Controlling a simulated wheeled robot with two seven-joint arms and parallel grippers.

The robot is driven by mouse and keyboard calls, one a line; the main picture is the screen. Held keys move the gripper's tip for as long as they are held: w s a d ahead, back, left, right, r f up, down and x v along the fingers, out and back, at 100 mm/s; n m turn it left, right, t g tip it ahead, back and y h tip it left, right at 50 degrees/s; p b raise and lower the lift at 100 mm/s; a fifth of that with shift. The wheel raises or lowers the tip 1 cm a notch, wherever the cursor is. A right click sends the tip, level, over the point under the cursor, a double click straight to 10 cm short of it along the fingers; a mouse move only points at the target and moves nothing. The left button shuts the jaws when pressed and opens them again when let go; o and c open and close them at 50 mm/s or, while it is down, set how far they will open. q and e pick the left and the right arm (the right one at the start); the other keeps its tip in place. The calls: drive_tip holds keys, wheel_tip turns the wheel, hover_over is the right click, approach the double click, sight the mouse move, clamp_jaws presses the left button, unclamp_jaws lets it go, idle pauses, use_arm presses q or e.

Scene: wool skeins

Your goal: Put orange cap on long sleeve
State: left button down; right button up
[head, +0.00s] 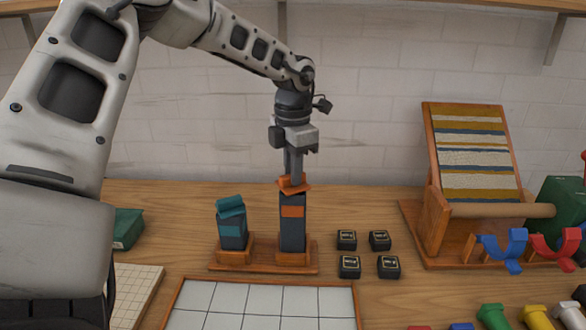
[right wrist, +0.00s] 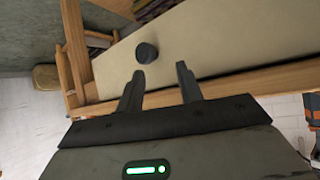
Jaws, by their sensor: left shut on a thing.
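My left gripper (head: 293,176) is shut on the orange cap (head: 294,186), directly above the long sleeve. The long sleeve (head: 292,231) is tall and dark with an orange band, and it stands upright on the right side of a wooden stand. The cap looks slightly tilted and is at the sleeve's top; I cannot tell whether it is seated. A shorter dark sleeve (head: 232,238) with a teal band and a teal cap (head: 230,207) stands on the left side of the stand. My right gripper (right wrist: 160,72) is open and empty in the right wrist view.
The wooden stand (head: 222,269) sits behind a white gridded tray (head: 356,288). Several small black boxes (head: 347,240) lie right of it. A striped woven board on a wooden frame (head: 433,230) and blue and red hooks (head: 512,250) stand farther right. A dark round knob (right wrist: 147,53) is beyond my right fingers.

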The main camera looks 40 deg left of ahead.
idle(0.3)
use_arm(q)
drive_tip(key=shift+b, duration=0.3)
idle(1.1)
drive_tip(key=shift+f+b, duration=0.2)
drive_tip(key=shift+b, duration=0.6)
idle(0.5)
idle(0.3)
drive_tip(key=c, duration=0.8)
unclamp_jaws()
drive_tip(key=shift+c, duration=0.2)
